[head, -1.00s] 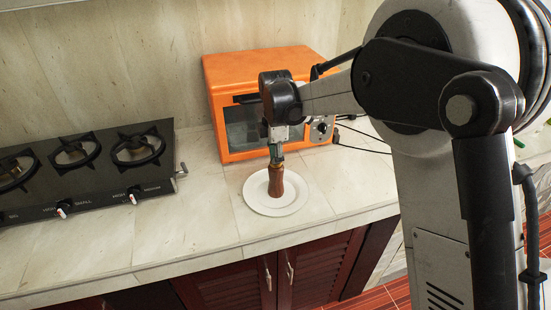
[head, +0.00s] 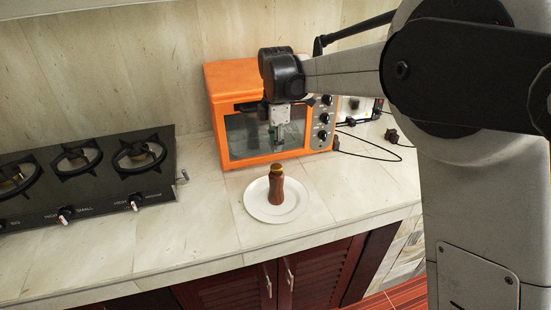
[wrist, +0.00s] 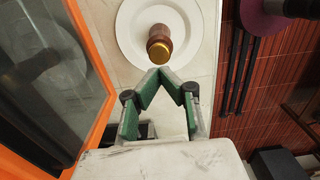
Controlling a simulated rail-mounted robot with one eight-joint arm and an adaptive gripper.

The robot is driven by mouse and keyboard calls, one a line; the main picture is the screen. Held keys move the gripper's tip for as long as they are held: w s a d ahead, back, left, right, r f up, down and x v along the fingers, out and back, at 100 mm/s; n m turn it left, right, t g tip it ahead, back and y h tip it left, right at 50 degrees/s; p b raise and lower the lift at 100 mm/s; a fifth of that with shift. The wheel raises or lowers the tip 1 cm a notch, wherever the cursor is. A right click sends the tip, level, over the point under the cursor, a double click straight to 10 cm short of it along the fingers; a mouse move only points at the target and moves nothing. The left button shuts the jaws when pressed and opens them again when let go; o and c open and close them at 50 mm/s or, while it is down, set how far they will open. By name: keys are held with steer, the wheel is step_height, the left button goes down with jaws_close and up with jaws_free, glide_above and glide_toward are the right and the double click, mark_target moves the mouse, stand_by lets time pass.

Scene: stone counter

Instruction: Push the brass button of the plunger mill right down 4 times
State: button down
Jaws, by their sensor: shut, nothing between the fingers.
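The plunger mill (head: 276,190) is a brown wooden body standing upright on a white plate (head: 250,206). Its brass button (head: 276,170) shows on top, with nothing touching it. In the wrist view the mill (wrist: 160,32) and its brass button (wrist: 159,51) are just beyond my fingertips. My gripper (head: 278,145) is shut and empty. In the head view it appears above the mill, in front of the orange oven, with a gap between. In the wrist view the green-padded fingers (wrist: 166,73) meet at the tips beside the button.
The orange oven (head: 232,83) stands behind the plate, close to my gripper. A black gas hob (head: 98,184) is at the left. The pale stone counter (head: 185,235) is clear between hob and plate. Cables (head: 375,150) lie at the right.

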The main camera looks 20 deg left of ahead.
steer(key=shift+r, duration=2.95)
steer(key=shift+d, duration=0.1)
